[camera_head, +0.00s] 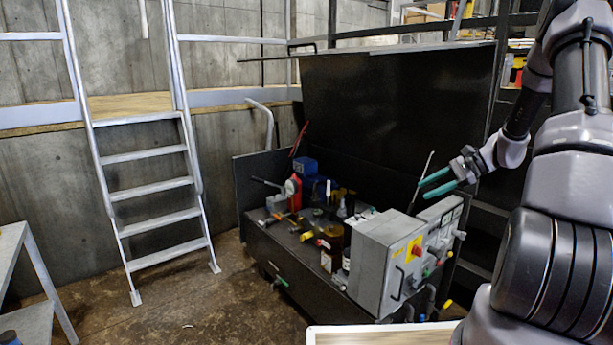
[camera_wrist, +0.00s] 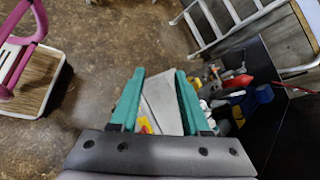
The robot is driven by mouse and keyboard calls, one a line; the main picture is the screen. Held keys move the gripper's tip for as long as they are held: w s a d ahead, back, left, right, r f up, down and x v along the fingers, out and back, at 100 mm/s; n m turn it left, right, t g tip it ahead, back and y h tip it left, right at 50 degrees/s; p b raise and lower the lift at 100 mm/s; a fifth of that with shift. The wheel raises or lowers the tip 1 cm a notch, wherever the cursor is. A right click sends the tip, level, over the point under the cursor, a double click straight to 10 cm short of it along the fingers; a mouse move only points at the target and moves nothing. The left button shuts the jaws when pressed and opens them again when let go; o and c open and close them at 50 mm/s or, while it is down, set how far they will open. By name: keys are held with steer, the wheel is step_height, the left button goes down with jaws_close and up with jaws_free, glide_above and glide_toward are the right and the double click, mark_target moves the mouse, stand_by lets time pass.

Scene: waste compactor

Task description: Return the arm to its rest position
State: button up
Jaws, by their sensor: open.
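My gripper (camera_head: 437,183) shows at the right in the head view, at the end of my raised grey arm. Its two teal fingers are spread apart and point left, with nothing between them. It hangs in the air above the grey control box (camera_head: 386,262) and in front of the black raised lid (camera_head: 400,110). In the wrist view my gripper (camera_wrist: 160,98) has its teal fingers apart. The grey box top (camera_wrist: 163,105) shows between and below the fingers, apart from them.
A black open chest (camera_head: 270,250) holds several tools, bottles and a red item (camera_head: 292,192). A metal ladder (camera_head: 150,155) stands at the left. A grey table (camera_head: 30,290) is at the lower left. A pink-handled board (camera_wrist: 28,85) shows in the wrist view. The floor between is mostly clear.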

steer(key=s+a+r+n+t+h, duration=0.1)
steer(key=s+a+r+n+h, duration=0.4)
steer(key=s+r, duration=0.5)
steer(key=s+a+r+n+h, duration=0.25)
steer(key=s+a+r, duration=0.45)
steer(key=r, duration=0.5)
steer(key=s+r+n+t+h, duration=0.1)
steer(key=s+r+n+t, duration=0.2)
steer(key=s, duration=0.7)
steer(key=shift+s+r, duration=0.3)
steer(key=shift+s, duration=0.05)
steer(key=shift+a, duration=0.1)
